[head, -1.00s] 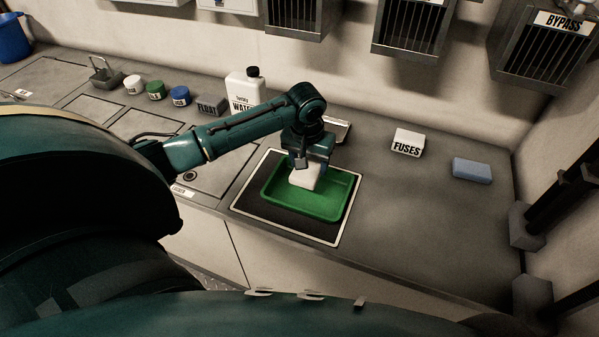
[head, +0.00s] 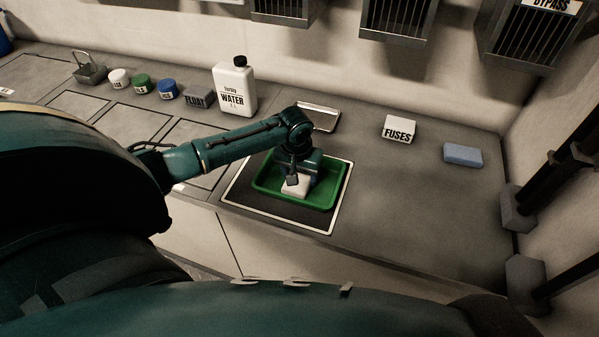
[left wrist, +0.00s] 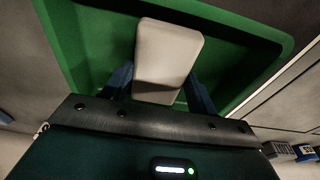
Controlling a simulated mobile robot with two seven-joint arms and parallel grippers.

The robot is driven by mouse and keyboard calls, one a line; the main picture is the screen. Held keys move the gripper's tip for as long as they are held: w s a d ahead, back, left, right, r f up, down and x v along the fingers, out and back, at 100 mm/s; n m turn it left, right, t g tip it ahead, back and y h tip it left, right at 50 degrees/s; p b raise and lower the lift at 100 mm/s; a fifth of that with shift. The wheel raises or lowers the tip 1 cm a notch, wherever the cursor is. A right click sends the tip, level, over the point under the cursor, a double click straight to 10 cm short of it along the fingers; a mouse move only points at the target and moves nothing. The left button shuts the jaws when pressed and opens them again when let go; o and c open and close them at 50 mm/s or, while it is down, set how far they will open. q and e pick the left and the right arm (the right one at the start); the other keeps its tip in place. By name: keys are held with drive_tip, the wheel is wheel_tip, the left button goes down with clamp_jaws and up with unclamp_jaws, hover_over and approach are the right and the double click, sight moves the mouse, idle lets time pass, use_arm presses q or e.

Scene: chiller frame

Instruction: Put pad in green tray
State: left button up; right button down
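The pad (head: 296,185) is a small off-white block, low inside the green tray (head: 330,200), near its front left part. The left wrist view also shows the pad (left wrist: 167,55) against the tray's green floor (left wrist: 90,35). My left gripper (head: 298,178) points down over the tray, with one dark blue finger close against each side of the pad, shut on it. Whether the pad's underside touches the tray floor is hard to tell. My right gripper is not in view.
The tray sits on a dark mat (head: 290,214) with a white border. A white FUSES box (head: 398,129) and a blue block (head: 463,155) stand to the right. A WATER bottle (head: 235,88) and a metal dish (head: 319,117) are behind. Counter right of the mat is clear.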

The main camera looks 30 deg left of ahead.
use_arm(q)
drive_tip(key=o, duration=0.5)
drive_tip(key=shift+c, duration=0.2)
wheel_tip(320, 180, up, 12)
drive_tip(key=s+p, duration=0.1)
drive_tip(key=p, duration=0.1)
drive_tip(key=shift+s+d, duration=0.25)
drive_tip(key=shift+s, duration=0.15)
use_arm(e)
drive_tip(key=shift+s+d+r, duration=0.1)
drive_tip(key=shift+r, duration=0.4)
use_arm(q)
drive_tip(key=shift+r, duration=0.1)
